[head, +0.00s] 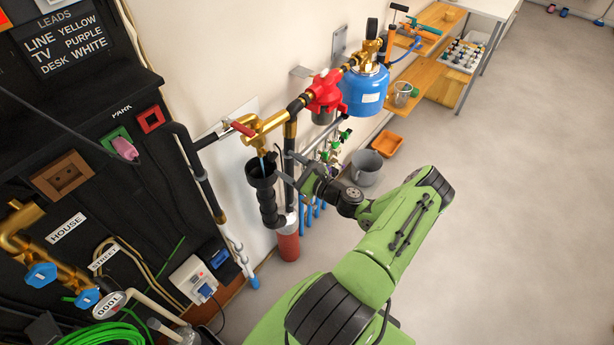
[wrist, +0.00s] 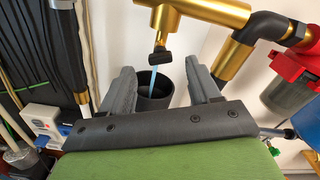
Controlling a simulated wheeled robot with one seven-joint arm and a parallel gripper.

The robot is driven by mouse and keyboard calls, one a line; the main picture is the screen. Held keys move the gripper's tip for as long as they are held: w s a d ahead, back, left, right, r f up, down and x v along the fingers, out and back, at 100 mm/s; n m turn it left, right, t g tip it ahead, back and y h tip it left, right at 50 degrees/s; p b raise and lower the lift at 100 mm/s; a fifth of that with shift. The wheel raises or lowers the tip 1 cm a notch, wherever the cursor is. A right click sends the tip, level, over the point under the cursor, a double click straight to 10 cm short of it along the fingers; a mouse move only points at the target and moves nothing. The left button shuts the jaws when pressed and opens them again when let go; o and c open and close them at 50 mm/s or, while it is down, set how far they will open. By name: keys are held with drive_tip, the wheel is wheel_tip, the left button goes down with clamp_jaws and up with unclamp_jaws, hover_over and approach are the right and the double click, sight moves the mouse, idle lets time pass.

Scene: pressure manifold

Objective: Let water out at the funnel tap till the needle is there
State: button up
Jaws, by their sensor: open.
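A thin blue water stream (wrist: 153,80) runs down into the black funnel (head: 261,172), also seen in the wrist view (wrist: 155,98). My gripper (wrist: 162,82) is open and empty, its fingers spread left and right in front of the funnel. In the head view it is just right of the funnel. I cannot make out a needle in either view.
A red-topped filter (head: 325,92) and a blue vessel (head: 364,90) hang right of the tap. A black panel (head: 100,150) with valves and cables fills the left. A grey bucket (head: 366,168) stands on the floor. The floor at right is free.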

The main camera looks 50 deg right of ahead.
drive_tip(key=s, duration=0.9)
drive_tip(key=shift+s+b, duration=0.15)
drive_tip(key=shift+b, duration=0.25)
drive_tip(key=shift+d, duration=0.1)
